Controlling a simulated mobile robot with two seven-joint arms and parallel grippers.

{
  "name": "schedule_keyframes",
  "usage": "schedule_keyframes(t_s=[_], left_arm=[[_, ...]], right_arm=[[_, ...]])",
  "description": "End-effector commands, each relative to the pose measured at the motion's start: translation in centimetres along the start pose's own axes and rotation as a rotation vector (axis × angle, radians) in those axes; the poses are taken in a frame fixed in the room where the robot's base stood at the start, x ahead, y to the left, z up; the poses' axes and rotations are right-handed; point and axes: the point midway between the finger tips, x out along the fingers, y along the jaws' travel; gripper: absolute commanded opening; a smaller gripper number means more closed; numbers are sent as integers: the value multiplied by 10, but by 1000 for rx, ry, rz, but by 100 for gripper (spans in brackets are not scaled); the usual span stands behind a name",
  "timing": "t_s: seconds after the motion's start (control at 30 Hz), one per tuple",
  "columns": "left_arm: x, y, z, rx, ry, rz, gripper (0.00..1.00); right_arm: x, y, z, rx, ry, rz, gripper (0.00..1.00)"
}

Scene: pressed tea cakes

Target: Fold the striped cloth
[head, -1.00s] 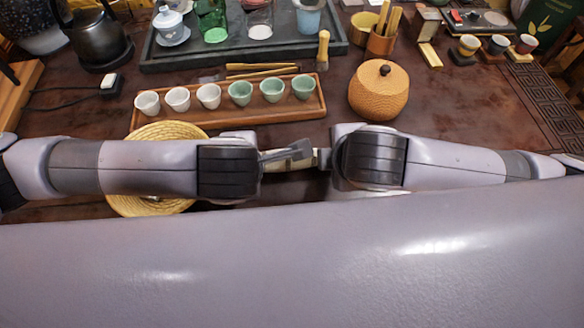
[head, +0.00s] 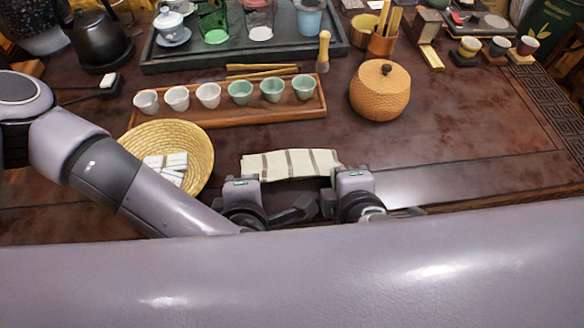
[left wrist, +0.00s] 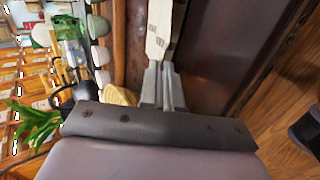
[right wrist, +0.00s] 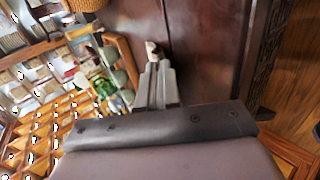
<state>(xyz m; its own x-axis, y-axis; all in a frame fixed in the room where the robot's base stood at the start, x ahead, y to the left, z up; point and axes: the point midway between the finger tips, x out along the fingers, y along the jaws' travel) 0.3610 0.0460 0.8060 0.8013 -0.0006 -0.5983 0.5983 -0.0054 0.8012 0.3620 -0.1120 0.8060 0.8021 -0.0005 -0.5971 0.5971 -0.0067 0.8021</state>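The cream cloth with brown stripes (head: 290,164) lies flat near the table's front edge, a narrow strip running left to right. My left gripper (head: 300,209) is at its front side, low over the table. My right gripper (head: 328,204) is close beside it, by the cloth's right front corner. In the left wrist view the fingers (left wrist: 161,66) are close together and the cloth (left wrist: 158,28) extends beyond their tips. In the right wrist view the fingers (right wrist: 157,66) are also close together, with a small pale bit at their tips.
A round woven tray (head: 196,140) with white pieces lies left of the cloth. A wooden tray (head: 225,118) of several cups stands behind. A round lidded box (head: 379,92) stands behind right. The table (head: 450,130) is clear to the right.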

Motion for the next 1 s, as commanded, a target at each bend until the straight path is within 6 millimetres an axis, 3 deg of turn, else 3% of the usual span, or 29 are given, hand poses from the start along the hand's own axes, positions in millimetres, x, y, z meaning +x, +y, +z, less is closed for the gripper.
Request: schedule_keyframes(t_s=[0.4,0.43,0.57,1.0], left_arm=[[0,-1,-1,-1,1,22,0],[0,-1,-1,-1,1,22,6],[0,-1,-1,-1,1,21,47],[-3,2,0,-1,0,21,47]], right_arm=[[0,-2,0,-1,0,20,0],[0,-2,0,-1,0,20,6],[0,-2,0,-1,0,19,47],[-4,2,0,0,2,20,47]])
